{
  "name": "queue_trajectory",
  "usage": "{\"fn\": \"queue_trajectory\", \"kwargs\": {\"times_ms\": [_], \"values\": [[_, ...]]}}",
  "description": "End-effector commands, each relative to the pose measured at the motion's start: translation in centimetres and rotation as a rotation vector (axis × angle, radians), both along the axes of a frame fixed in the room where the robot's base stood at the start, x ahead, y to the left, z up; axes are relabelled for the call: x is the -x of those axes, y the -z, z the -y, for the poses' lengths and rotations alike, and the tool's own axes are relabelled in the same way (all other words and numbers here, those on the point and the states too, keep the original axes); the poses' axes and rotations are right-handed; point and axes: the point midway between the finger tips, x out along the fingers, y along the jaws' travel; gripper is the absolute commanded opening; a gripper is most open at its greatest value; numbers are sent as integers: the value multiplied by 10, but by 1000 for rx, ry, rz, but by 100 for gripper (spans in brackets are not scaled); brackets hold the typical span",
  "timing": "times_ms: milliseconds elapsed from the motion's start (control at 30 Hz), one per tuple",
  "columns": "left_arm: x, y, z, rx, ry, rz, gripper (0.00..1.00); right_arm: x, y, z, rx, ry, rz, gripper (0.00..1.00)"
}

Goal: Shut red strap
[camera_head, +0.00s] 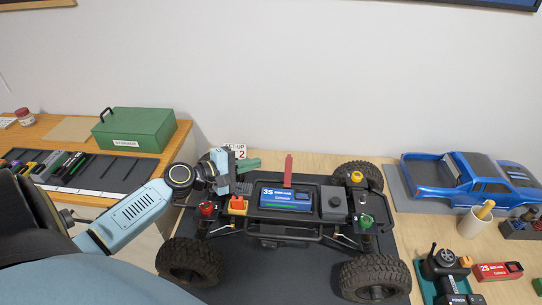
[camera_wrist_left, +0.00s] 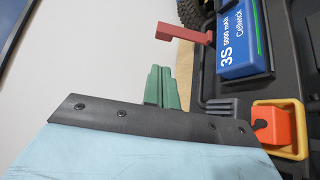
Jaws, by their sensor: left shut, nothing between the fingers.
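The red strap (camera_head: 288,170) stands upright at the back edge of the blue battery (camera_head: 285,198) on the crawler chassis (camera_head: 310,230). It is raised, not lying across the battery. In the left wrist view the red strap (camera_wrist_left: 184,36) shows a bent end, beside the blue battery (camera_wrist_left: 242,40). My left gripper (camera_head: 251,163) is behind the chassis, a little left of the strap and apart from it. Its green fingers (camera_wrist_left: 161,88) are together and empty. My right gripper is in neither view.
An orange-and-yellow connector (camera_head: 237,205) sits left of the battery. A green toolbox (camera_head: 135,128) stands on the left table. A blue truck body (camera_head: 470,180), a cup (camera_head: 475,222), a transmitter (camera_head: 445,270) and a red battery (camera_head: 498,271) lie at right. A set-up card (camera_head: 236,151) stands behind my gripper.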

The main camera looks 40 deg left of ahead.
Motion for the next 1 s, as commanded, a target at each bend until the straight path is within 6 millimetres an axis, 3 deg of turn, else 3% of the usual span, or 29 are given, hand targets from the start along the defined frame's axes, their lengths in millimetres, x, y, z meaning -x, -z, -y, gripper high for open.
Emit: {"fn": "queue_trajectory", "kwargs": {"times_ms": [200, 533, 1000], "values": [[-28, 3, 12, 0, 3, 3, 0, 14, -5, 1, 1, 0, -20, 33], [-73, 15, 30, -3, 4, 2, 0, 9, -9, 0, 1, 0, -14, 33], [-86, 19, 35, -5, 5, -1, 0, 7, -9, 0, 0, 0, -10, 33]]}}
